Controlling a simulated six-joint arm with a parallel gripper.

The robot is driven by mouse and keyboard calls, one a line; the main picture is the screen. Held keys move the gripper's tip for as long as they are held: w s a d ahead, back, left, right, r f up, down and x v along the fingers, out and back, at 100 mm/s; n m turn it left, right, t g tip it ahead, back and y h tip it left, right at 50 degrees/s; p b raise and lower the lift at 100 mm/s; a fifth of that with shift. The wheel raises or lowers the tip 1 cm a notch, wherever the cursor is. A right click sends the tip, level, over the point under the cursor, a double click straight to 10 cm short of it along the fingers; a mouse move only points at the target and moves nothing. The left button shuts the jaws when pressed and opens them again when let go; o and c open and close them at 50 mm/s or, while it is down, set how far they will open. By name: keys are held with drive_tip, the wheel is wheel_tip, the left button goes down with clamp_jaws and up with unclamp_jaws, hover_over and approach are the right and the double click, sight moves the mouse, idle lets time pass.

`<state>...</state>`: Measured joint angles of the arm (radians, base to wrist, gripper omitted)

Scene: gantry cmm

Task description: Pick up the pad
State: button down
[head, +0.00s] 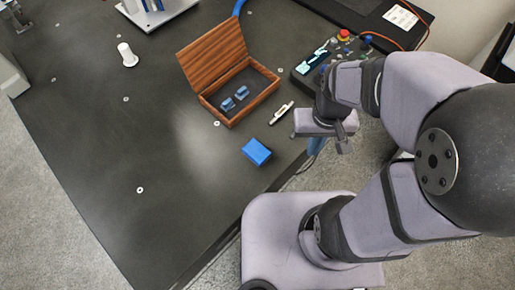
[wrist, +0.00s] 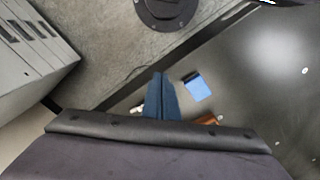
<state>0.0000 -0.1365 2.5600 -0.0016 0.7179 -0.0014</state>
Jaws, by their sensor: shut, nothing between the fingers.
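The pad is most likely the flat blue block (head: 256,152) lying on the dark table near its front edge. It also shows in the wrist view (wrist: 197,86), to the right of the fingers. My gripper (head: 316,146) hangs to the right of the blue block in the head view, near the table's edge and apart from the block. In the wrist view its blue fingers (wrist: 161,92) are together with nothing between them. The fingers are partly hidden in the head view by my wrist.
An open wooden box (head: 222,117) with small blue-grey pieces inside stands behind the block. A small pale object (head: 281,112) lies right of the box. A control box (head: 309,68) and a white cylinder (head: 127,54) are farther back. The table left of the block is clear.

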drive_tip(key=c, duration=2.5)
unclamp_jaws()
drive_tip(key=o, duration=2.2)
